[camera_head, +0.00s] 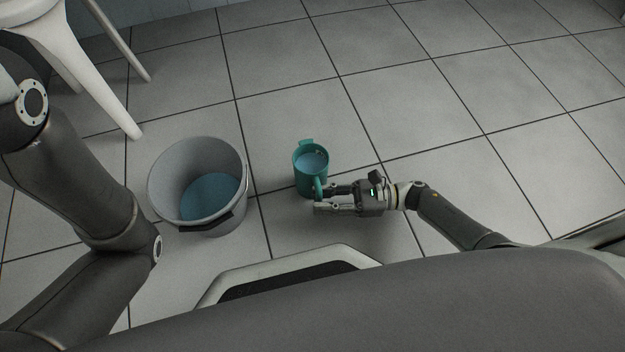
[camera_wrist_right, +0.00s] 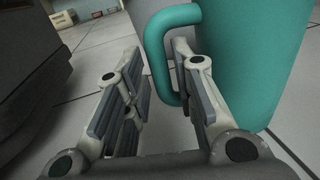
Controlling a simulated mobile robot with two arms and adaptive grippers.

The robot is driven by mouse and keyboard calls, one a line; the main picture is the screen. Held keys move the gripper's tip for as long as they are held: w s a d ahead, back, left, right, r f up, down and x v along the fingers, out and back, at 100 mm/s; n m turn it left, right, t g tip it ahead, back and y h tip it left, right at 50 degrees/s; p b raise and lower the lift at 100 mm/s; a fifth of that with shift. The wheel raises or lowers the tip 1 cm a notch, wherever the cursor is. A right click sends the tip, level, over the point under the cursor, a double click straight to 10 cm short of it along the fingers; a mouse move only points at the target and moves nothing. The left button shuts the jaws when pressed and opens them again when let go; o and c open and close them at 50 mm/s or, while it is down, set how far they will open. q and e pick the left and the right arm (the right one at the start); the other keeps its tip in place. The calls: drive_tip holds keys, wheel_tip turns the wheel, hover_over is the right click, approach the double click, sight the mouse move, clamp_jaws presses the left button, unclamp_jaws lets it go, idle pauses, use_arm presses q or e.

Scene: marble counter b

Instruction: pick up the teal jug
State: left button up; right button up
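The teal jug (camera_head: 303,180) stands upright on the tiled floor, with its handle toward me and bluish contents inside. My right gripper (camera_head: 322,199) reaches in from the right at the handle, with its fingers apart. In the right wrist view, the jug (camera_wrist_right: 255,60) fills the upper right. The outer bar of its handle lies in the gap between the open fingers (camera_wrist_right: 157,60), with the right finger overlapping the handle loop. I cannot tell whether that finger touches the handle or jug. My left arm shows at the left, but its gripper is out of view.
A grey bucket (camera_head: 207,150) with blue contents stands just left of the jug. A white chair (camera_head: 105,92) stands at the upper left. The floor (camera_head: 430,110) behind and to the right of the jug is clear.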

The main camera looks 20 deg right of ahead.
drive_tip(key=shift+w+a, duration=0.15)
drive_tip(key=shift+a, duration=0.45)
clamp_jaws()
drive_tip(key=shift+w+r, duration=0.1)
drive_tip(key=shift+r, duration=0.25)
